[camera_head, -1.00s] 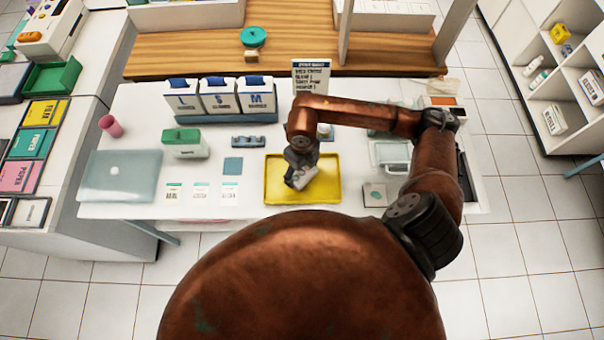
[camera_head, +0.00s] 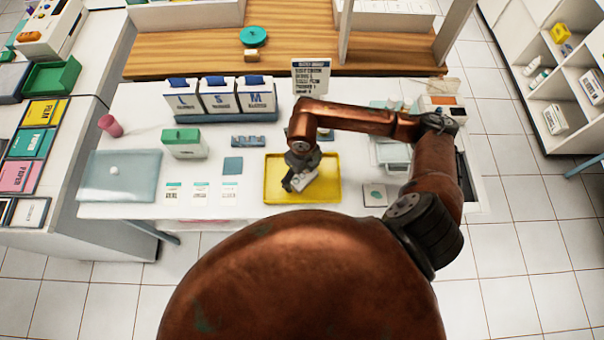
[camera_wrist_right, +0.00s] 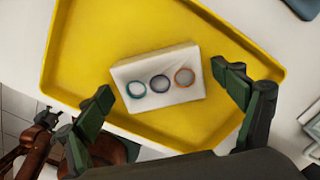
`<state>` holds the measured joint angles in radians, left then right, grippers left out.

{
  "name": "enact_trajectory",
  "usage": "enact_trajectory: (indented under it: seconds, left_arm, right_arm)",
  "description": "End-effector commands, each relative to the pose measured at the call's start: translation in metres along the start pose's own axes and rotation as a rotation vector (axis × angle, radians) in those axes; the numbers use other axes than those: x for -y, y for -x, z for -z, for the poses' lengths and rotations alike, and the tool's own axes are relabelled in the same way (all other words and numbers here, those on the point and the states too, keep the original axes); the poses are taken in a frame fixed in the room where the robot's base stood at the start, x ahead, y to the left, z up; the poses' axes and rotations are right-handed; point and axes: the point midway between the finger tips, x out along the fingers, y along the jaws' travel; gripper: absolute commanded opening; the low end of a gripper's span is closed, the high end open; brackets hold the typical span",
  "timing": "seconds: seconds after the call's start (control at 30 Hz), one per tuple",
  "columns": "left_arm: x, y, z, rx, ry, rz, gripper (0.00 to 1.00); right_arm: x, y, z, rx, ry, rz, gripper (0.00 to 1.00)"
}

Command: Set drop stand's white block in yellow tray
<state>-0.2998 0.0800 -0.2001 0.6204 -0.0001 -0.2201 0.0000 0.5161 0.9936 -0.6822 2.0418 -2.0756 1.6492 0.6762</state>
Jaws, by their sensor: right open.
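The yellow tray (camera_head: 330,195) lies near the front edge of the white table, and it fills much of the right wrist view (camera_wrist_right: 75,60). A white block (camera_wrist_right: 180,62) with three coloured rings, green, dark and orange, on the face toward the camera rests in the tray. It is partly covered by my gripper in the head view (camera_head: 304,181). My right gripper (camera_wrist_right: 163,94) is open, its dark fingers apart on either side of the block with gaps showing. It is low over the tray in the head view (camera_head: 298,184). My left gripper is not in view.
A blue-grey holder (camera_head: 248,141) and a blue square pad (camera_head: 233,166) sit left of the tray. White canisters (camera_head: 220,97) stand behind. A clear-lidded box (camera_head: 391,153) and a small card (camera_head: 375,195) are to the right.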

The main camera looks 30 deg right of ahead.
Motion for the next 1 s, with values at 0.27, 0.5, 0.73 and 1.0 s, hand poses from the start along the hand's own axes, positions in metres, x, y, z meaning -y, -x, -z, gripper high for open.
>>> enact_trajectory:
  seconds: [0.27, 0.5, 0.73, 1.0]
  left_arm:
    - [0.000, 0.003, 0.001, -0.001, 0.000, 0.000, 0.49]
    - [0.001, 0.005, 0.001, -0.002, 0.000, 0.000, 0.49]
    - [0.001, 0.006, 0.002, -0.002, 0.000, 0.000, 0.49]
    - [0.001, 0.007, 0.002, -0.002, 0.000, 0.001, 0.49]
  right_arm:
    - [0.001, 0.022, -0.001, 0.004, 0.001, 0.001, 0.88]
    - [0.001, 0.073, -0.002, 0.006, 0.001, 0.002, 0.88]
    - [0.000, 0.111, -0.001, 0.003, 0.000, 0.001, 0.88]
    - [0.000, 0.123, 0.000, 0.000, 0.000, 0.000, 0.88]
